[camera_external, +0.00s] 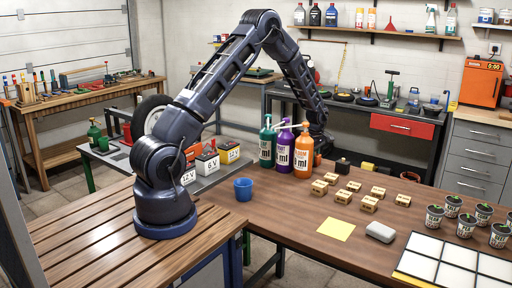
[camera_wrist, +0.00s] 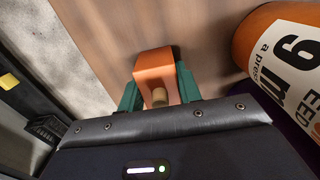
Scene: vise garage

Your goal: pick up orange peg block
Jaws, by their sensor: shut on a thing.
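The orange peg block (camera_wrist: 153,66) is in the wrist view, with a small round wooden peg (camera_wrist: 159,97) on its near face. The green fingers of my gripper (camera_wrist: 158,85) are on either side of the block and shut on it. The brown tabletop shows behind the block; I cannot tell whether the block touches it. In the external view my gripper is down at the far edge of the wooden table (camera_external: 290,222), behind the orange pump bottle (camera_external: 303,157), and the block is hidden there.
The orange bottle (camera_wrist: 285,45) is close on the right in the wrist view. Purple (camera_external: 284,152) and green (camera_external: 266,148) bottles stand beside it. Several small wooden blocks (camera_external: 343,196) lie in front. A black block (camera_external: 343,166) is to the right. A blue cup (camera_external: 243,189) stands left.

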